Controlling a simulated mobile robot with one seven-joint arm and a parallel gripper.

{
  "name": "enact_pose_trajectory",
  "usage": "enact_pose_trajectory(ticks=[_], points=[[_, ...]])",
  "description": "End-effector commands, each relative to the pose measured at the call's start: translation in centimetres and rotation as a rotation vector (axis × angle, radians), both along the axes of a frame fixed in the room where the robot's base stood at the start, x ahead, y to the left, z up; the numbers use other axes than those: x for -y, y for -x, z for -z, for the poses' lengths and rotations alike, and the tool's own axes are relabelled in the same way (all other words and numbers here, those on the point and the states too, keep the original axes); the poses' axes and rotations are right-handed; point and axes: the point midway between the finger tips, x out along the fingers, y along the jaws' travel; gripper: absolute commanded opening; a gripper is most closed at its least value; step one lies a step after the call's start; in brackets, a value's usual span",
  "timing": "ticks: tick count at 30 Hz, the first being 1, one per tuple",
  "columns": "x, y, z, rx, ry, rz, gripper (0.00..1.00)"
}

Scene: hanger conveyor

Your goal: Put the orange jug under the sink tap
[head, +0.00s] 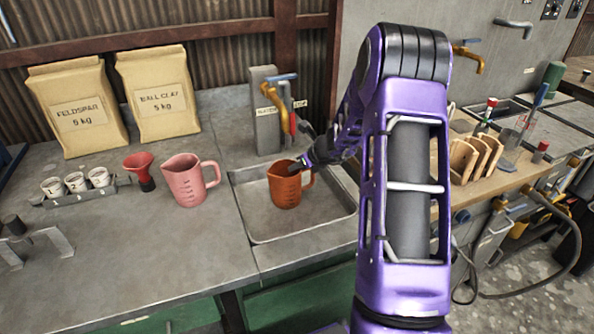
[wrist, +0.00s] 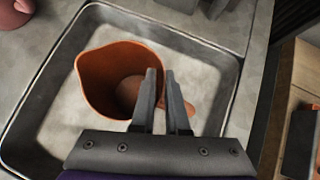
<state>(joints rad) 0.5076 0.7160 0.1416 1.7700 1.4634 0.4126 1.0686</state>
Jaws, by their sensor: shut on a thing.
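The orange jug (head: 285,186) stands upright in the shallow sink basin (head: 262,232), its handle to the right. The sink tap (head: 267,97), with an orange spout and a blue lever on a grey post, is behind the jug and above it. My gripper (head: 305,163) is at the jug's right side, shut on its handle. In the wrist view the jug (wrist: 118,75) shows its open mouth, and my gripper's fingers (wrist: 162,88) close around the handle. Part of the handle is hidden by the fingers.
A pink jug (head: 187,181), a red funnel (head: 140,170) and small white cups (head: 75,182) stand left of the sink. Paper sacks (head: 75,108) stand at the back left. A wooden rack (head: 474,158) is on the right bench.

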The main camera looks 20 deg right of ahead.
Motion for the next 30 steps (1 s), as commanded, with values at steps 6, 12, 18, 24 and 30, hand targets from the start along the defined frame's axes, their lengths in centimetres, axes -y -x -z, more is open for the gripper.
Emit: enact_pose_trajectory(ticks=[6,12,18,24,30], points=[[0.0,0.0,-0.2,0.001,0.0,0.0,0.0],[0.0,0.0,0.1,0.0,0.001,-0.001,0.29],[0.0,0.0,0.1,0.0,0.001,-0.001,0.43],[0.0,0.0,-0.1,0.0,0.001,-0.001,0.43],[0.6,1.4,-2.0,0.002,0.003,0.001,0.43]])
